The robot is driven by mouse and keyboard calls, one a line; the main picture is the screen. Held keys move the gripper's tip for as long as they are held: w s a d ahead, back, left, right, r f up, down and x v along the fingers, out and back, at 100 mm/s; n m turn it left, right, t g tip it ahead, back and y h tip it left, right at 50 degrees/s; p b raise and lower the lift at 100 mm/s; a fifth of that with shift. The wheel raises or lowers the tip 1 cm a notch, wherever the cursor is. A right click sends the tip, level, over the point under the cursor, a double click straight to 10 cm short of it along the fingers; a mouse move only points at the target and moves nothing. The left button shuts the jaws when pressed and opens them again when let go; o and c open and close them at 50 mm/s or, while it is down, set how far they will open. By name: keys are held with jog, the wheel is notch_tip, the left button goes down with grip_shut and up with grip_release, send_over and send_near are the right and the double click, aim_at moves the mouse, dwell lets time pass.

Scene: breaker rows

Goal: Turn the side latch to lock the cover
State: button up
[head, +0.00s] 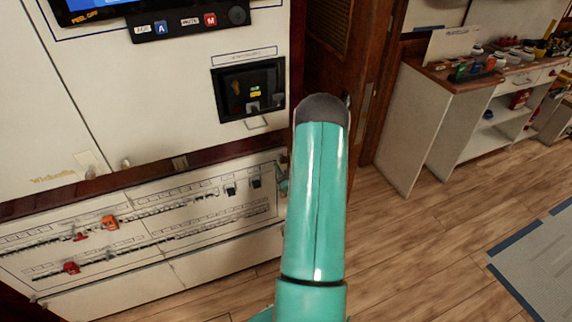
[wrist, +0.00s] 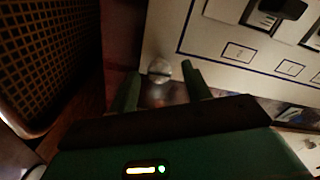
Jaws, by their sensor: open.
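The side latch, a small round silver knob with a slot (wrist: 160,69), sits at the edge of a white panel in the wrist view. My gripper (wrist: 160,72) is open, its two green fingers apart, one on each side of the knob in the picture. I cannot tell whether they touch it. The cover appears to be the white lower breaker panel (head: 205,222) in the head view; it also shows in the wrist view (wrist: 202,48). In the head view my teal arm hides the panel's right end, including the latch and most of the gripper.
Orange and red clips (head: 109,223) sit on the breaker rows. A recessed black box (head: 250,91) is above. A wooden door frame (head: 379,90) stands right of the cabinet, then a cluttered workbench (head: 437,76). A dark mesh grille (wrist: 45,50) is left of the gripper.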

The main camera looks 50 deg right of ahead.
jog(key=c, duration=1)
jog(key=shift+m, duration=0.4)
jog(key=m, duration=0.8)
jog(key=shift+s+d, duration=0.1)
jog(key=m, duration=0.4)
jog(key=shift+m, duration=2.6)
